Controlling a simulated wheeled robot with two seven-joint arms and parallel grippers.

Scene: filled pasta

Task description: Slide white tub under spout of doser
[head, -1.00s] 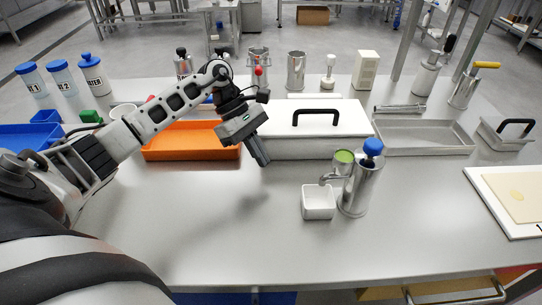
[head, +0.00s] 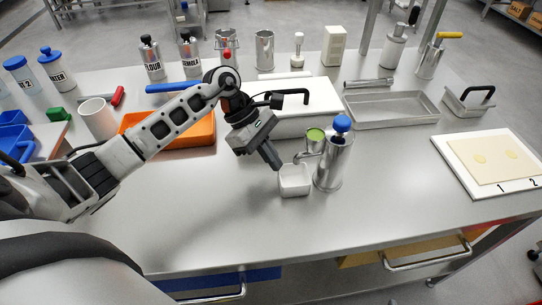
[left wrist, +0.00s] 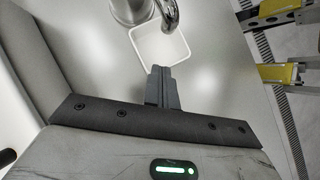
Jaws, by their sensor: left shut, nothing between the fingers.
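The white tub (head: 294,182) is a small square open container on the steel table, beside the doser (head: 333,162). The doser is a steel cylinder with a blue knob and a spout (head: 308,155) pointing left over the tub's back part. In the left wrist view the tub (left wrist: 165,48) lies just beyond my fingertips, with the spout (left wrist: 170,14) above its far side. My left gripper (head: 276,165) is shut and empty at the tub's left back side; whether it touches the tub I cannot tell. My right gripper is not in view.
An orange tray (head: 190,132) lies behind my left arm. A white board (head: 480,165) with dough lies at right. The front table is clear.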

